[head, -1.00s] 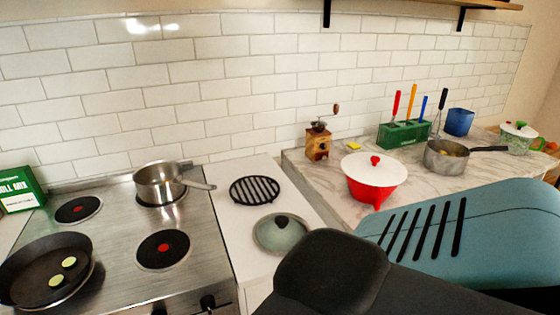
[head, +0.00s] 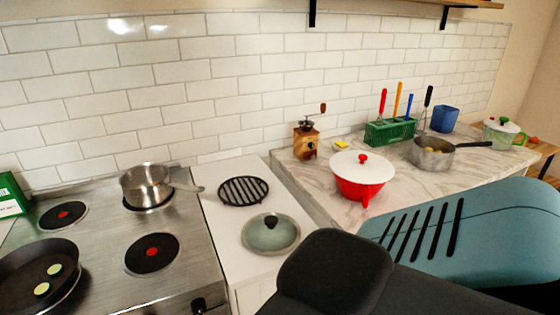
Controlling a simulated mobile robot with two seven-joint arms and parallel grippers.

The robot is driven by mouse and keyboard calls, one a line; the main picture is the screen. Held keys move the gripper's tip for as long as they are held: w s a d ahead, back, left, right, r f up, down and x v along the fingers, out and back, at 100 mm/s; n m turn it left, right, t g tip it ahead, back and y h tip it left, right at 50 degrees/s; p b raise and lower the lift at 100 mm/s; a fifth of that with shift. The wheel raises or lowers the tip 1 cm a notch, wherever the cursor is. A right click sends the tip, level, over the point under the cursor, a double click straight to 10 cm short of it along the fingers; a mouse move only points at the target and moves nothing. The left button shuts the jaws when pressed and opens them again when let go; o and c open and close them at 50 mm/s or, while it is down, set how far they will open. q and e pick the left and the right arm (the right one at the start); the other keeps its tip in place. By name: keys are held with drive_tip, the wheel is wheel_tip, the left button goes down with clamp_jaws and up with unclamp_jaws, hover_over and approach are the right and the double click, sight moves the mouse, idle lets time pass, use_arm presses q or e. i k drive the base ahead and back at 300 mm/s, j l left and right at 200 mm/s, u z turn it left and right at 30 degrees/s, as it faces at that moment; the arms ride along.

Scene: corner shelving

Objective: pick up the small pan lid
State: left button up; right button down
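The small pan lid (head: 257,237) is a round grey-green lid with a dark knob. It lies flat, knob up, on the white counter strip between the stove and the marble counter. It sits in front of a black round grate. Part of one of my arms, black and teal, fills the lower right and ends close to the lid's right side in the picture. Neither gripper's fingers show in the head view.
A steel saucepan (head: 147,186) and a frying pan (head: 45,270) stand on the stove (head: 105,225). The black grate (head: 243,191) lies behind the lid. A red pot with white lid (head: 360,185), wooden grinder (head: 306,142), green utensil holder (head: 390,132) and grey pan (head: 430,155) stand on the marble counter.

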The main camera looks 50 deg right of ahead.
sight(272, 233)
drive_tip(key=z, duration=1.65)
